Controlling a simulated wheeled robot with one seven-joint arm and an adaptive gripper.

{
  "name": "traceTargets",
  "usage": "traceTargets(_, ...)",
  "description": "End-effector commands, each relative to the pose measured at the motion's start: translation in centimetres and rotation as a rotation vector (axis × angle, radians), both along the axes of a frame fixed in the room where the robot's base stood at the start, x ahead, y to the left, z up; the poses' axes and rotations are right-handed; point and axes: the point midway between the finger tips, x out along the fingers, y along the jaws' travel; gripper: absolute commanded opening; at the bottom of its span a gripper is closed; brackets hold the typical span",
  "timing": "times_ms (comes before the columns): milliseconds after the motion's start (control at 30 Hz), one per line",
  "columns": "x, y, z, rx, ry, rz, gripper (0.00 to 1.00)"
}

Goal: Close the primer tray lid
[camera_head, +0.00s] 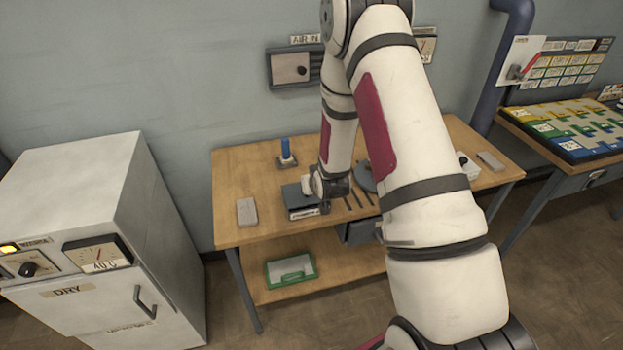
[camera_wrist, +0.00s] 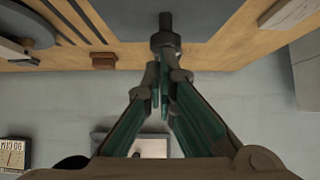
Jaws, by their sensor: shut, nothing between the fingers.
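A dark, flat-topped box with a white label on its front, which looks like the primer tray (camera_head: 297,196), sits on the wooden bench left of my forearm. I cannot tell from the head view how far its lid is down. My gripper (camera_head: 325,208) points down at the box's right side. In the wrist view, my gripper (camera_wrist: 164,88) has its fingers together with nothing between them. A dark round knob on a short stem (camera_wrist: 166,40) is right at the fingertips, in front of a flat grey panel (camera_wrist: 205,18). Contact is unclear.
On the bench (camera_head: 245,165) stand a grey block (camera_head: 247,212) and a blue upright piece (camera_head: 286,150). A green-edged tray (camera_head: 291,271) lies on the lower shelf. A white cabinet (camera_head: 95,230) stands at left. My forearm hides part of the bench.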

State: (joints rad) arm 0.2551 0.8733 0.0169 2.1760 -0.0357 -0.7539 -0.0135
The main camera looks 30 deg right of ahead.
Motion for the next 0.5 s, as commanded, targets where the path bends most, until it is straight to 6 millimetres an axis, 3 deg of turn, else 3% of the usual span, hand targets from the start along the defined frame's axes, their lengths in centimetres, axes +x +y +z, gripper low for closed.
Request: traceTargets(500, -1.1, 0.4, -2.7, 0.001, 0.004, 0.0, 0.0)
